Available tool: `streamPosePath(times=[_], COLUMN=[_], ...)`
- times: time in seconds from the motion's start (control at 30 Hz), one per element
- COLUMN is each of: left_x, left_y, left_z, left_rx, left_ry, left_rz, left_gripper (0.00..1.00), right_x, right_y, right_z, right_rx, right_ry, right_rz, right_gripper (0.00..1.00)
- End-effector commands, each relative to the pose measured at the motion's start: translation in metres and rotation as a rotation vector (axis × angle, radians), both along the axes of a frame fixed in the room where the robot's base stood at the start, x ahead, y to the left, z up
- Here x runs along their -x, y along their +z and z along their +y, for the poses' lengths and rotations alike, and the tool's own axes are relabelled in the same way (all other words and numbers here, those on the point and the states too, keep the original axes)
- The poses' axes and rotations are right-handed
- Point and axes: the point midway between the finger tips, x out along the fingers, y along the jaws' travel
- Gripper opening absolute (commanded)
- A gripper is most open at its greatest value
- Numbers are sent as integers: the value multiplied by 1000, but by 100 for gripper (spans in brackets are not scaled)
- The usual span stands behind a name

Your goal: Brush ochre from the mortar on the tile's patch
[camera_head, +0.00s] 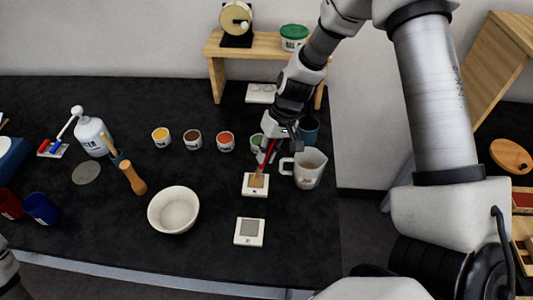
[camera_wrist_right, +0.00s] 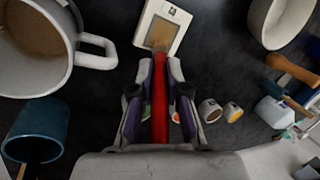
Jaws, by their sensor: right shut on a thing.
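My right gripper (camera_head: 270,138) is shut on a red-handled brush (camera_wrist_right: 160,100), which points down and away in the right wrist view. The brush's tan bristles (camera_wrist_right: 160,38) are at the tan patch of a white tile (camera_head: 247,191); the tile also shows in the wrist view (camera_wrist_right: 146,25). The bristles seem to touch the patch, though the contact is hard to judge. A second white tile (camera_head: 240,241) with a grey patch lies nearer. The white bowl (camera_head: 156,216), likely the mortar, stands to the left; its inside looks pale grey.
A white jug (camera_head: 309,172) with brown contents stands close right of the tile, with a blue cup (camera_head: 309,130) behind it. Several small paint pots, including a yellow one (camera_head: 161,137), line the back. A wooden-handled tool (camera_head: 133,178) lies beyond the bowl. The front table is clear.

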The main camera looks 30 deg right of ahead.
Motion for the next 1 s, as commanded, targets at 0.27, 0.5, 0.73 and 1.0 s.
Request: streamPosePath(times=[0.27, 0.5, 0.73, 1.0], left_x=[0, 0, 0, 0], left_y=[-12, -10, 11, 40], left_z=[0, 0, 0, 0], left_rx=[0, 0, 0, 0], left_ry=[0, 0, 0, 0], left_rz=[0, 0, 0, 0], left_gripper=[54, 54, 54, 54], right_x=[19, 19, 19, 19], right_y=[0, 1, 25, 58], right_z=[14, 14, 14, 14], right_rx=[0, 0, 0, 0], right_ry=[1, 0, 0, 1], right_rz=[0, 1, 1, 1], right_gripper=[0, 0, 0, 0])
